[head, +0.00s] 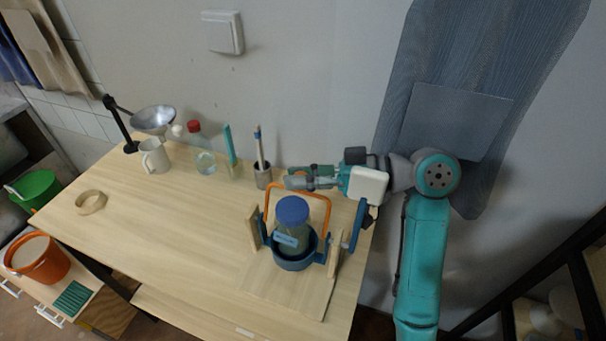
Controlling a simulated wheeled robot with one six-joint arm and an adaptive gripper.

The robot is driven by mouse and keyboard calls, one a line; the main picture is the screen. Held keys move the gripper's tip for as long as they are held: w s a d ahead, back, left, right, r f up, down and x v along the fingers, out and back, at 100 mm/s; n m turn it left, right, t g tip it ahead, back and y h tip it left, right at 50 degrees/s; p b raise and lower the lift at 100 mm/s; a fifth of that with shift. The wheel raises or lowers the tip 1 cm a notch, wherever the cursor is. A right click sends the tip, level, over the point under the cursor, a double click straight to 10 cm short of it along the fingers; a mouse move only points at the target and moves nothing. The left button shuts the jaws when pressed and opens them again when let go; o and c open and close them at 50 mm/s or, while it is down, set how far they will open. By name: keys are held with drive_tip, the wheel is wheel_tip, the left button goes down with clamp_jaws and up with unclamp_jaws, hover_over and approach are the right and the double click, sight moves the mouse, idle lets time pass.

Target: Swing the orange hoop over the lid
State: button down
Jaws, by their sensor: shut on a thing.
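A jar with a blue lid (292,210) and a pale label stands in a blue ring-shaped holder (293,262) on a wooden board. The orange hoop (328,222) rises from the holder's sides, and its top bar passes behind the lid as seen in the head view. My gripper (292,181) reaches in from the right, beyond the lid, and is shut at the hoop's top bar. The fingertips are small here, and their exact contact with the hoop is hard to make out.
Wooden posts (253,228) flank the holder. Behind stand a pen cup (263,178), a red-capped bottle (205,162), a mug (154,157) and a lamp (153,119). A tape roll (91,202) lies at left. The tabletop's middle (175,225) is clear.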

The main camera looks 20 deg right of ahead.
idle(0.3)
drive_tip(key=c, duration=0.9)
unclamp_jaws()
drive_tip(key=shift+c, duration=0.2)
drive_tip(key=v, duration=1.2)
